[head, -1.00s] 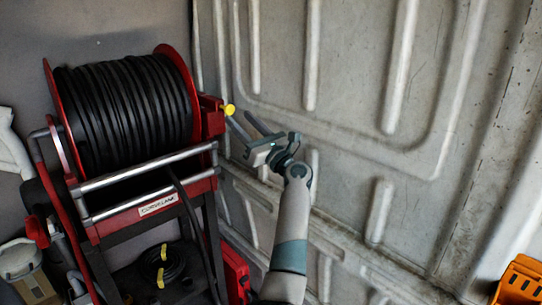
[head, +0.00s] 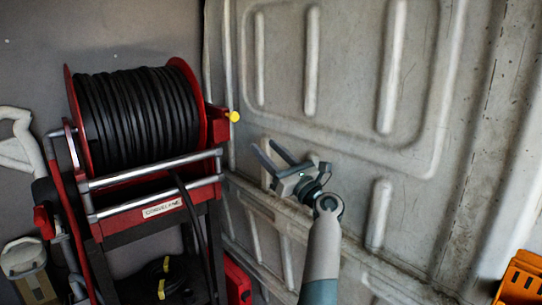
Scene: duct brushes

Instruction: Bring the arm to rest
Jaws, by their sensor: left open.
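My left gripper (head: 268,153) is open and empty in the head view, just right of the red hose reel. Its two fingers point up and to the left. It is apart from the yellow knob (head: 234,116) on the reel's right side. My forearm rises from the bottom edge toward it. My right gripper is not in view.
A hose reel (head: 137,118) with black hose stands on a red and dark frame at left. A ribbed metal wall panel (head: 350,90) fills the right. A coiled black cable (head: 165,278) lies low under the reel. An orange object (head: 520,280) is at bottom right.

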